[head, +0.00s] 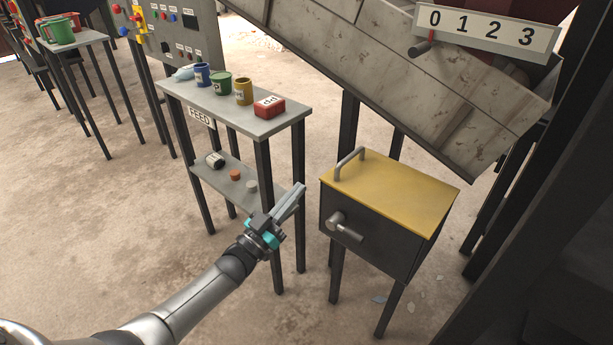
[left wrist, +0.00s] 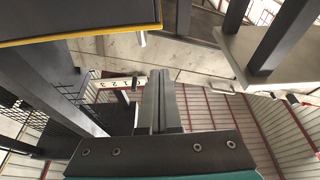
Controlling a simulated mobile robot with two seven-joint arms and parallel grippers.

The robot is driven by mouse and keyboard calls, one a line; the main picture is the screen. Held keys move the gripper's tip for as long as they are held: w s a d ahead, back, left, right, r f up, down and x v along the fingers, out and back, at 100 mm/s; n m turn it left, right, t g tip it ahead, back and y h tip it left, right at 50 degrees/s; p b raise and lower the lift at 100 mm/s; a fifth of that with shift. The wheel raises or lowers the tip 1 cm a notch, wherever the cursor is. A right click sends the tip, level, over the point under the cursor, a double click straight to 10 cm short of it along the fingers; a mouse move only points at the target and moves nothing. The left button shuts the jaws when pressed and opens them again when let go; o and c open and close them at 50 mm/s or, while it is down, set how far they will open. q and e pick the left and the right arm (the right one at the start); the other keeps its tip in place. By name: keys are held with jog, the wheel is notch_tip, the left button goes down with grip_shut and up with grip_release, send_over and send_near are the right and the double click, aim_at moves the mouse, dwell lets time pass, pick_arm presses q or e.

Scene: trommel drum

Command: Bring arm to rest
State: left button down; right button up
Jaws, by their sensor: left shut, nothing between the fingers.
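My left gripper (head: 291,203) is in the middle of the head view, in front of the right end of the feed table's lower shelf. Its fingers are together with nothing between them, and they point up and to the right. In the left wrist view the shut fingers (left wrist: 158,102) show at the centre. My left arm comes in from the lower left, stretched out. My right gripper is not in view.
The feed table (head: 220,110) holds several small containers and a red box (head: 269,107). A dark cabinet with a yellow top (head: 395,192) stands close to the right of my gripper. The large slanted trough (head: 380,70) is behind. Open floor (head: 120,220) lies left.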

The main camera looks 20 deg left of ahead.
pick_arm(q)
jog(key=s+a+f+n+g+y+p, duration=0.1)
jog(key=s+f+g+y+p, duration=0.2)
jog(key=s+f+g, duration=0.55)
jog(key=s+f+n+g+y+p, duration=0.1)
jog(key=s+f+y+p, duration=0.3)
jog(key=f, duration=1)
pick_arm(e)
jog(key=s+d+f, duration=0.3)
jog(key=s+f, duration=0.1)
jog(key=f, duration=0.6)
pick_arm(q)
jog(key=s+d+f+g+p, duration=0.1)
jog(key=s+f+g, duration=0.3)
jog(key=s, duration=1)
jog(key=s+f+m+g+p, duration=0.1)
jog(key=s+f+g, duration=0.4)
jog(key=s, duration=0.9)
jog(key=shift+s+d+f+p, duration=0.3)
jog(key=shift+s+d+p, duration=0.1)
jog(key=shift+p, duration=0.5)
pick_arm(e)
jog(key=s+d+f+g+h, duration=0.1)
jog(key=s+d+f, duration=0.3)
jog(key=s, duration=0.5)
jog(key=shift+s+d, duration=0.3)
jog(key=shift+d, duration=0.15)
